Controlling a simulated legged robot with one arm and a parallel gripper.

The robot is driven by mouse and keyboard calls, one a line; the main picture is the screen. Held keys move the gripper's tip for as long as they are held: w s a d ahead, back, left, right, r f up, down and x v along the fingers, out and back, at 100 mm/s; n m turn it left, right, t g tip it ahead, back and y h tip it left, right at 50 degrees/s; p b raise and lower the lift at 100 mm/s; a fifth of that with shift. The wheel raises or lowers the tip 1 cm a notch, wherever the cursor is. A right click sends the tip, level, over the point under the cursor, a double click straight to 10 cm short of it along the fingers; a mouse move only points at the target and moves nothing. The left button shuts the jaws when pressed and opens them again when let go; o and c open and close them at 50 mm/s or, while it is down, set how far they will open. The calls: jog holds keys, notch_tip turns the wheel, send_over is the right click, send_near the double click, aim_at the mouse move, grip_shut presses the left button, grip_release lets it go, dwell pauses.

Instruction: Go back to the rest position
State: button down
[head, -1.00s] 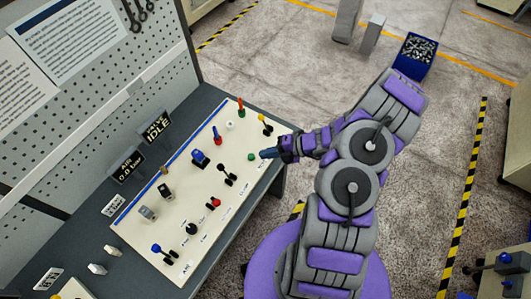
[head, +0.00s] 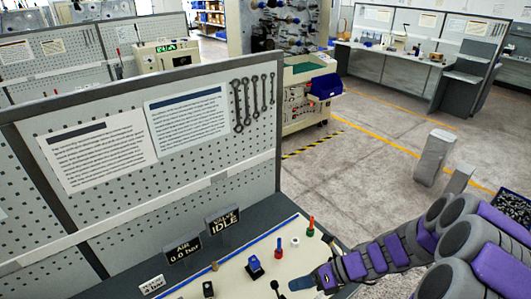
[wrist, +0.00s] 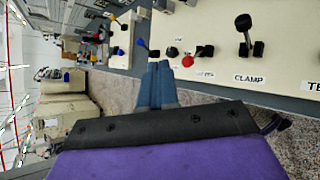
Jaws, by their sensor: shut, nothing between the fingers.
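My gripper (head: 327,277) is at the lower right in the head view, at the end of my purple and grey arm. It is over the right end of the cream control panel (head: 235,279). In the wrist view, the blue fingers of my gripper (wrist: 158,68) lie together with nothing between them. Beyond them are the panel's levers, among them a red-knobbed lever (wrist: 187,61) and a black lever (wrist: 244,36) by the CLAMP label (wrist: 248,78). I cannot tell the exact gap between the fingertips and the panel.
A pegboard (head: 150,160) with papers and wrenches stands behind the panel. AIR (head: 181,249) and VALVE IDLE (head: 223,221) signs stand at its back edge. A grey post (head: 434,157) and a bin of dark pieces (head: 513,208) are at the right. The floor (head: 350,190) behind the panel is open.

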jog(key=s+a+r+n+g+h+b, duration=0.3)
jog(key=s+a+n, duration=0.3)
jog(key=n, duration=0.4)
jog(key=s+d+n+h+b, duration=0.4)
jog(key=s+n, duration=0.5)
jog(key=s+d+n+t+h+b, duration=0.1)
jog(key=s+d+n+h+b, duration=0.3)
jog(key=s+n, duration=0.5)
jog(key=shift+d+n+h+b, duration=0.3)
jog(key=shift+d+h+b, duration=0.1)
jog(key=shift+d+b, duration=0.15)
jog(key=shift+d+r, duration=0.1)
jog(key=shift+d, duration=0.05)
jog(key=shift+d, duration=0.25)
